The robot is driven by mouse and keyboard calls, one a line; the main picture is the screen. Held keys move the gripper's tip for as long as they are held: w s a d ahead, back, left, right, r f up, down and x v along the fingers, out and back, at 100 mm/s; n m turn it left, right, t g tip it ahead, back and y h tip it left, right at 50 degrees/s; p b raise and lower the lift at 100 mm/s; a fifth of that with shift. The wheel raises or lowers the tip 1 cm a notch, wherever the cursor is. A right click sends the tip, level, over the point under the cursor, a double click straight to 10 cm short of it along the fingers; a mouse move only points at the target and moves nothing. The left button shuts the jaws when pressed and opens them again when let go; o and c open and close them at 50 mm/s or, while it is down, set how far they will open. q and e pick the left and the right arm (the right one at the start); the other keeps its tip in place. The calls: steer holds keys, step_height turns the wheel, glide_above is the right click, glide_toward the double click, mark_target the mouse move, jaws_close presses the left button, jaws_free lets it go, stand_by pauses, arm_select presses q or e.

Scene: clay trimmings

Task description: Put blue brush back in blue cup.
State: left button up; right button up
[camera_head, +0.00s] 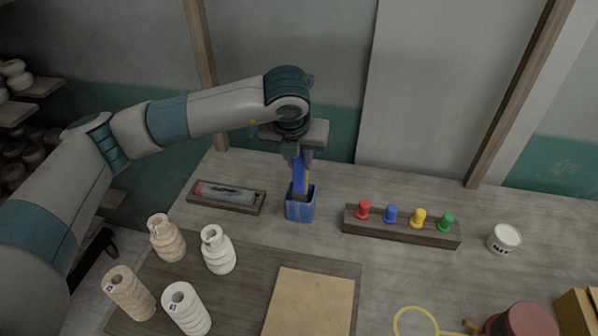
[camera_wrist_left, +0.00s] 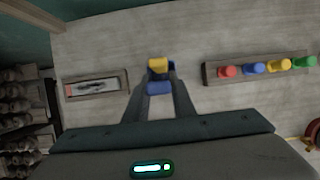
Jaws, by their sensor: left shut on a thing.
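The blue cup (camera_head: 300,211) stands on the table at the middle back in the head view. My left gripper (camera_head: 300,165) is directly above it, pointing down, and is shut on the blue brush (camera_head: 306,182). The lower part of the brush, with a yellow strip on it, reaches into the cup's mouth, and its tip is hidden by the cup wall. In the left wrist view my fingers (camera_wrist_left: 159,95) close around a blue and yellow thing, and the cup is hard to separate from the brush there. My right gripper is not in view.
A wooden tray (camera_head: 256,210) with a tool lies left of the cup. A block with red, blue, yellow and green pegs (camera_head: 400,232) stands right. Several ribbed bottles (camera_head: 217,249) stand at front left near a tan board (camera_head: 308,303). A white tub (camera_head: 503,238) is far right.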

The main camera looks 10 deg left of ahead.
mark_target(298, 171)
arm_select(q)
steer(key=shift+f, duration=0.1)
steer(key=shift+f+p, duration=0.3)
step_height(298, 171, down, 3)
steer(key=shift+f+p, duration=0.15)
steer(key=shift+p, duration=0.25)
steer(key=shift+f, duration=0.3)
steer(key=shift+f+b, duration=0.2)
steer(key=shift+b, duration=0.1)
steer(key=o, duration=1.1)
steer(key=shift+c, duration=0.2)
steer(key=shift+r, duration=0.1)
